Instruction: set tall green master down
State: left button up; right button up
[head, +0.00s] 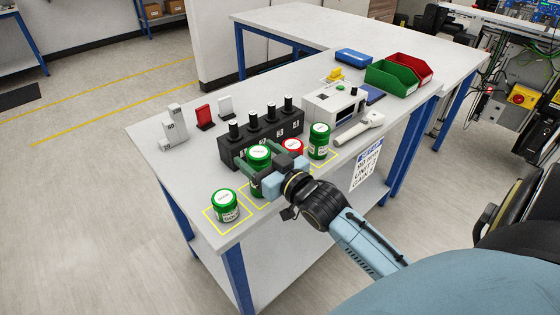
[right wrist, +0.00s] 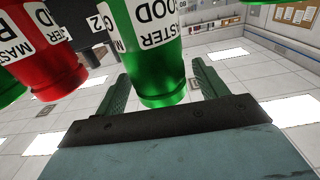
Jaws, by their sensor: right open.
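A tall green jar with a white lid label (head: 258,152) is at the front of the table. Its label in the right wrist view (right wrist: 155,60) shows "MASTER" and "GOOD". My right gripper (head: 272,168) is open around this jar, with one finger on each side; in the right wrist view (right wrist: 161,78) gaps show between jar and fingers. The gripper hides much of the jar's lower part in the head view, so I cannot see its base clearly. My left gripper is not in view.
A red jar (head: 293,147) and another green jar (head: 319,141) stand to the right; a shorter green jar (head: 225,206) stands at the left in a yellow outline. Behind are a black block with posts (head: 262,146) and a white machine (head: 334,108). The table's left end has free room.

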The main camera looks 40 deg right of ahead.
jog(key=s, duration=1)
jog(key=shift+d, duration=0.35)
